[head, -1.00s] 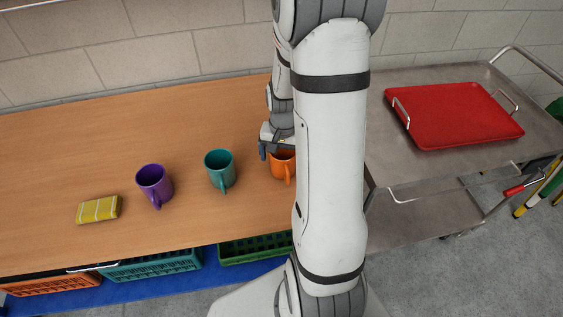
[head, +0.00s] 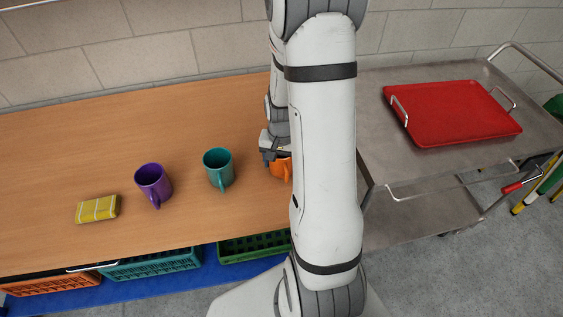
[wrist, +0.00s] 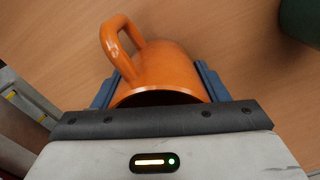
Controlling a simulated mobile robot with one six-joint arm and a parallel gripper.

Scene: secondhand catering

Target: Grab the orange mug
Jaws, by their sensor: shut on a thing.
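The orange mug (head: 281,170) is on the wooden table near its right end, partly hidden behind my arm in the head view. In the wrist view the orange mug (wrist: 165,72) sits between the two blue fingers of my gripper (wrist: 155,88), with its handle toward the upper left. My gripper (head: 271,156) is shut on the mug from above. Whether the mug's base touches the table cannot be told.
A teal mug (head: 219,168), a purple mug (head: 152,183) and a yellow sponge-like block (head: 97,209) stand left on the table (head: 120,130). A metal cart (head: 390,168) with a red tray (head: 450,115) is to the right. Crates (head: 150,264) sit below the table.

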